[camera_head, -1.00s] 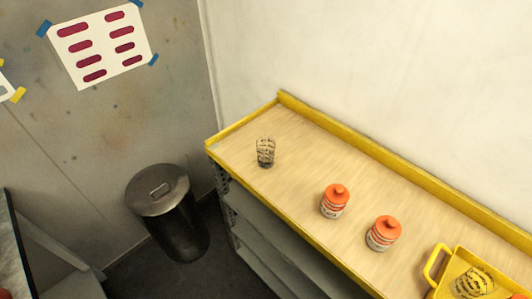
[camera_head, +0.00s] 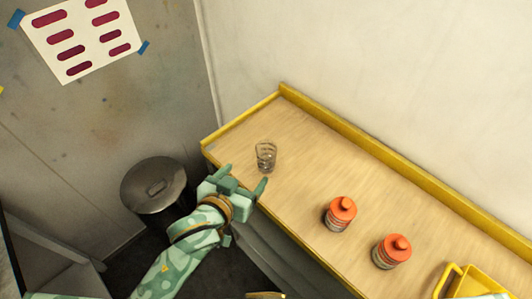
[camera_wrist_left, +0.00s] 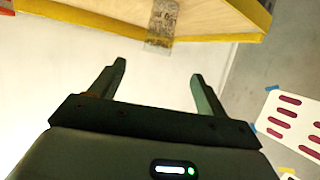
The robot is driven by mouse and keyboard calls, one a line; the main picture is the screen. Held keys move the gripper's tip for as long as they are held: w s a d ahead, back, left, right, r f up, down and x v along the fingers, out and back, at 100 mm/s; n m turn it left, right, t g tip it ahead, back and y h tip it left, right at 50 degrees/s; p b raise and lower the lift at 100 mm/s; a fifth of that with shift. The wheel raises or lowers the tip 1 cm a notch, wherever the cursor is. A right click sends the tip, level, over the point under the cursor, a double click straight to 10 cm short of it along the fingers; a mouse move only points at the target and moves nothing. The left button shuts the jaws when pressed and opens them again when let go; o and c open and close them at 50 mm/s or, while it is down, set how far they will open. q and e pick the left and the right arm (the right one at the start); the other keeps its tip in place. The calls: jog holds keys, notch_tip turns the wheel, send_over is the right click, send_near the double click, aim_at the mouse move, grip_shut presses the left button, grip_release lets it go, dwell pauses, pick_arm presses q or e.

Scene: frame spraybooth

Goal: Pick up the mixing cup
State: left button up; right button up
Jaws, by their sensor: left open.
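The mixing cup (camera_head: 265,157) is a small clear cup with dark markings. It stands upright near the left end of the wooden bench top (camera_head: 310,165) in the head view. My left gripper (camera_head: 246,180) is open and empty at the bench's front edge, a little in front of and left of the cup, not touching it. In the left wrist view the open fingers (camera_wrist_left: 160,85) point toward the cup (camera_wrist_left: 162,22), which shows beyond them near the top edge. My right gripper is not in view.
Two jars with orange lids, a nearer one (camera_head: 340,214) and another (camera_head: 391,251), stand right of the cup. A yellow tray (camera_head: 455,280) is at the lower right. A yellow rim borders the bench. A lidded metal bin (camera_head: 154,187) stands on the floor at left.

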pick_arm(q)
jog(key=b, duration=0.1)
send_near(270, 146)
jog(key=w+f, duration=0.2)
jog(key=shift+w+d, duration=0.35)
jog(key=shift+w+d+f, duration=0.1)
jog(key=shift+w+f, duration=0.05)
jog(key=shift+w, duration=0.15)
jog(key=x, duration=0.1)
jog(key=b+x, duration=0.1)
jog(key=x, duration=0.3)
jog(key=shift+w+d+r, duration=0.25)
jog(key=shift+w+d, duration=0.05)
jog(key=shift+s+r, duration=0.1)
jog(key=c, duration=1.1)
